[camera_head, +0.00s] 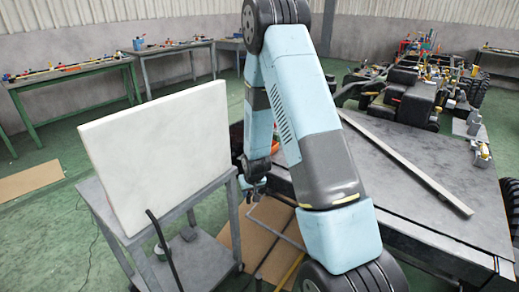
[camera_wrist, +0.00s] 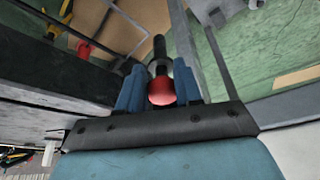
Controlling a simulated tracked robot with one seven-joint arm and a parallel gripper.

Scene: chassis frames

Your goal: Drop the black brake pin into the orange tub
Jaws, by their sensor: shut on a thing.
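My gripper (camera_wrist: 160,88) has two blue fingers. They are shut on the black brake pin (camera_wrist: 159,47), a dark rod with a red ball-like end (camera_wrist: 161,91) between the fingers. The rod points away from the gripper, above the floor. In the head view my gripper (camera_head: 254,188) hangs small and dark below my arm, between the white board and the large grey table; the pin cannot be made out there. A bit of orange (camera_head: 274,147) shows beside my arm, mostly hidden; I cannot tell whether it is the orange tub.
A white board (camera_head: 160,150) stands on a grey cart (camera_head: 225,180) to the left. A large grey table (camera_head: 430,180) with a long metal bar (camera_head: 410,165) and a dark machine (camera_head: 410,95) lies to the right. Brown sheets (camera_head: 265,240) lie on the floor between them.

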